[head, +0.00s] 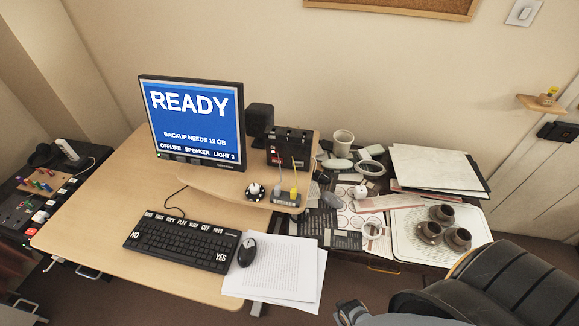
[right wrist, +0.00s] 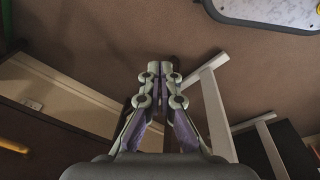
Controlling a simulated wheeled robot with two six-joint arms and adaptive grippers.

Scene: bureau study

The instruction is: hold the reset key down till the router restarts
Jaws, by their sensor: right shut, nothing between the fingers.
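A black box (head: 289,147) with a red mark and a yellow cable stands on the raised shelf beside the monitor; it may be the router, and its keys are too small to make out. The monitor (head: 195,122) shows READY on blue, with a line reading OFFLINE SPEAKER LIGHT 3. My right gripper (right wrist: 160,68) is shut and empty, over the brown floor in the right wrist view. In the head view a grey part of my right arm shows at the bottom edge, well below and apart from the box. My left gripper is out of view.
A keyboard (head: 181,240), mouse (head: 247,250) and papers (head: 282,268) lie on the desk (head: 85,222). A power strip (head: 287,199) sits on the shelf edge. A cluttered side table with a white tray (head: 403,218) stands right. A dark chair (head: 515,285) fills the lower right.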

